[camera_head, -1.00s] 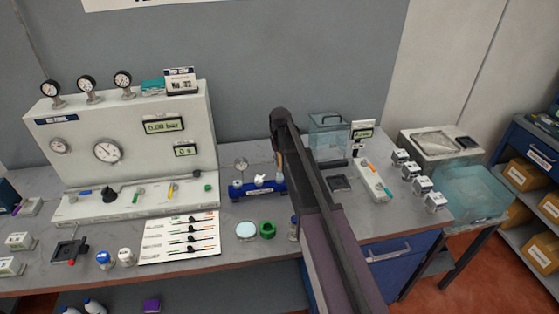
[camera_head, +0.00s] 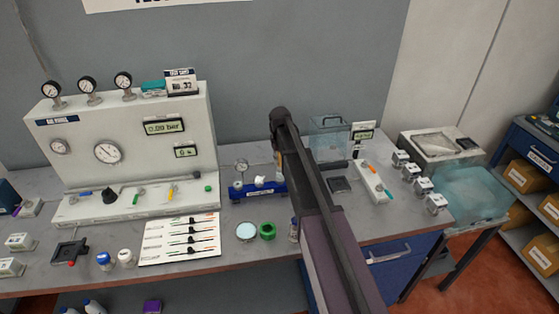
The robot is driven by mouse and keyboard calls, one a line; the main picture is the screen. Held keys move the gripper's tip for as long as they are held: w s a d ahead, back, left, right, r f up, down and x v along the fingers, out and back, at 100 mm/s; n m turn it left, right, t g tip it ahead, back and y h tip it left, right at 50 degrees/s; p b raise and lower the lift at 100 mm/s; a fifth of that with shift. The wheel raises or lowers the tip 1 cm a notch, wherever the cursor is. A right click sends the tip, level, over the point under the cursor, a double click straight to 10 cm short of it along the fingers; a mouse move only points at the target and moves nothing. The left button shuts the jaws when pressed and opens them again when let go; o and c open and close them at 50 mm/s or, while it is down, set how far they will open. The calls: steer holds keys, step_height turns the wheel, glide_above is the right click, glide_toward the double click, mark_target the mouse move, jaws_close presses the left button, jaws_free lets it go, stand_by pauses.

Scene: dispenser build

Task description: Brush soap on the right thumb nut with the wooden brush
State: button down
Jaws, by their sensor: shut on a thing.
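A blue fixture (camera_head: 268,194) stands on the bench, with a small round gauge (camera_head: 241,166) at its left end and a white fitting (camera_head: 259,181) on top. My arm crosses the view and covers the fixture's right end, so I cannot make out the right thumb nut. My gripper (camera_head: 278,150) points down above that end, mostly hidden by the arm. It is shut on the wooden brush, of which only a tan sliver (camera_head: 279,160) shows. I cannot tell whether the bristles touch anything. A round dish with pale blue contents (camera_head: 246,231) sits in front of the fixture.
A green ring (camera_head: 267,231) sits beside the dish, and a small bottle (camera_head: 293,230) near my arm. A large gauge panel (camera_head: 130,135) stands left, with a printed card (camera_head: 180,238) before it. A clear box (camera_head: 327,138) and several small devices are right.

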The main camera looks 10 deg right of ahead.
steer(key=shift+s, duration=0.25)
steer(key=shift+s, duration=0.35)
steer(key=shift+w, duration=0.25)
stand_by(0.6)
steer(key=shift+w, duration=0.3)
steer(key=shift+s, duration=0.15)
stand_by(0.5)
steer(key=shift+s, duration=0.4)
steer(key=shift+s, duration=0.1)
steer(key=shift+w, duration=0.2)
stand_by(0.3)
steer(key=shift+w, duration=0.4)
